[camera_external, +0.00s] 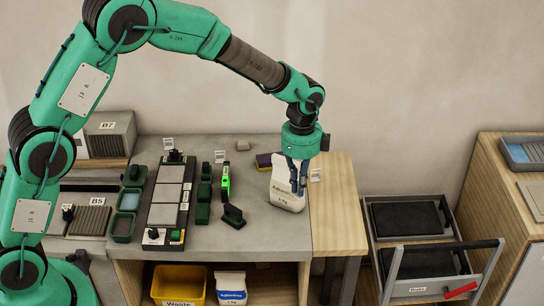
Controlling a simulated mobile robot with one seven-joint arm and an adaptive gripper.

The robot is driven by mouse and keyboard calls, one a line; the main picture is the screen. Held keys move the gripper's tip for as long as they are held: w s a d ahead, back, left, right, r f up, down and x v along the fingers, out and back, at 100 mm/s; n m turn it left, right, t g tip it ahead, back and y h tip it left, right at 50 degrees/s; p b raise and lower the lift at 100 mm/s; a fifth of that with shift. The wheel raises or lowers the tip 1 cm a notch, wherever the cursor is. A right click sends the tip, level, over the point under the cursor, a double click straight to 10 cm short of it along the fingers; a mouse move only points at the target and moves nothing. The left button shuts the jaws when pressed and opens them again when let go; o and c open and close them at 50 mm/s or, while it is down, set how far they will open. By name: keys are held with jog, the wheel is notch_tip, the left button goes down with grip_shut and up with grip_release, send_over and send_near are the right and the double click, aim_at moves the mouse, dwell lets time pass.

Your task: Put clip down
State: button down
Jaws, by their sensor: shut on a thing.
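My gripper (297,187) points down at the right end of the grey worktop, in front of the white adhesive bag (284,192). Its dark fingers are closed together on a thing, taken to be the clip, which is too small and too hidden between them to make out. The fingers overlap the bag in this view; I cannot tell whether they touch it. Grey tiles (165,193) lie in a row on a dark board with green-ended parts, left of the gripper.
A wooden surface (335,215) is mostly clear at right. A trolley (412,250) stands beyond.

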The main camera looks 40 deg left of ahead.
jog(key=s+d+f+m, duration=0.1)
jog(key=s+d+f, duration=0.1)
jog(key=f, duration=1.3)
jog(key=shift+s+d+f+p, duration=0.2)
jog(key=shift+d+f+p, duration=0.2)
jog(key=shift+d, duration=0.2)
jog(key=shift+w, duration=0.15)
jog(key=p, duration=0.2)
send_over(342, 236)
jog(key=shift+w+f, duration=0.1)
jog(key=shift+f, duration=0.6)
jog(key=shift+f, duration=0.1)
jog(key=shift+f, duration=1.7)
jog(key=shift+f, duration=0.1)
